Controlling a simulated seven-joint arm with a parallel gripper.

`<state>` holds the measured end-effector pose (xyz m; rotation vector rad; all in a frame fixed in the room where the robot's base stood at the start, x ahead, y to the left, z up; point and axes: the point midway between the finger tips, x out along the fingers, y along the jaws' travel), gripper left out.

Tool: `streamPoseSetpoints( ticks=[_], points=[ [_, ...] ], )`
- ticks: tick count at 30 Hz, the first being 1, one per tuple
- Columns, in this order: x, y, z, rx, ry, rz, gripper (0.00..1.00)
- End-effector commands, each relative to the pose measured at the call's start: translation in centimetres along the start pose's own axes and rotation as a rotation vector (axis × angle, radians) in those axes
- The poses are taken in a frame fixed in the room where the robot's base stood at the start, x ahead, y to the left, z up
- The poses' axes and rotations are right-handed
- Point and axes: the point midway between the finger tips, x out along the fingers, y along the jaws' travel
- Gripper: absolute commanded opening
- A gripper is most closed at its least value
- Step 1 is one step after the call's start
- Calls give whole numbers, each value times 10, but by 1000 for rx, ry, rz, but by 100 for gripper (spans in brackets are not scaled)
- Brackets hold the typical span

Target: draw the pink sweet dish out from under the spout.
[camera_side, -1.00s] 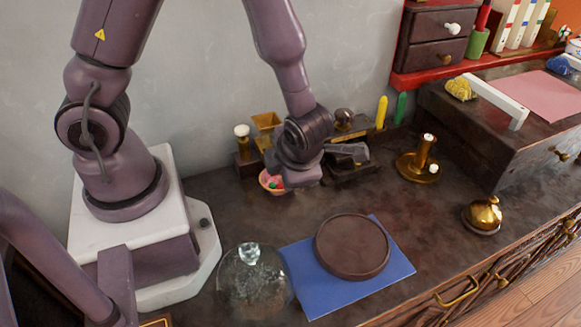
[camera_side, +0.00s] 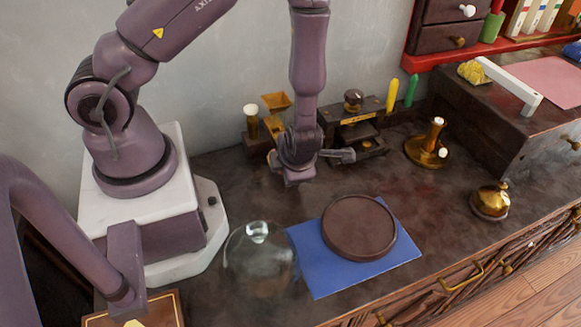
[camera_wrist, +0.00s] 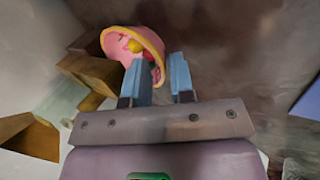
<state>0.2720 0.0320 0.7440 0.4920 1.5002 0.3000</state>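The pink sweet dish (camera_wrist: 112,40) shows at the top of the wrist view, a round bowl with a yellow and a dark pink piece inside. My gripper (camera_wrist: 158,75) is open, with two blue-grey fingers apart. The left finger overlaps the dish's near side; part of the pink edge shows in the gap, and the right finger is clear of it. In the side view my gripper (camera_side: 297,180) is low over the counter and hides nearly all of the dish. A brass funnel-topped stand (camera_side: 276,103) is just behind; I cannot make out a spout.
A dark box-shaped stand (camera_side: 350,130) is behind right of my gripper. A clear glass dome (camera_side: 258,258) and a dark round board (camera_side: 358,228) on a blue mat (camera_side: 310,262) are in front. A brass candlestick-like piece (camera_side: 427,150) and brass bell (camera_side: 490,202) stand right.

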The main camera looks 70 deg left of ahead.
Motion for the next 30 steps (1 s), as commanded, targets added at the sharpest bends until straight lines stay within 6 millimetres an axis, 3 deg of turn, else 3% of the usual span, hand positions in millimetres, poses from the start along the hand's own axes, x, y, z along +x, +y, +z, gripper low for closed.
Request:
streamPoseSetpoints(
  ticks=[4,14,18,30],
  points=[
    [11,0,0,0,1,-1,23],
    [13,-1,-1,0,2,-4,23],
    [13,-1,-1,1,3,-5,0],
    [12,-5,-1,4,3,-8,0]
  ],
)
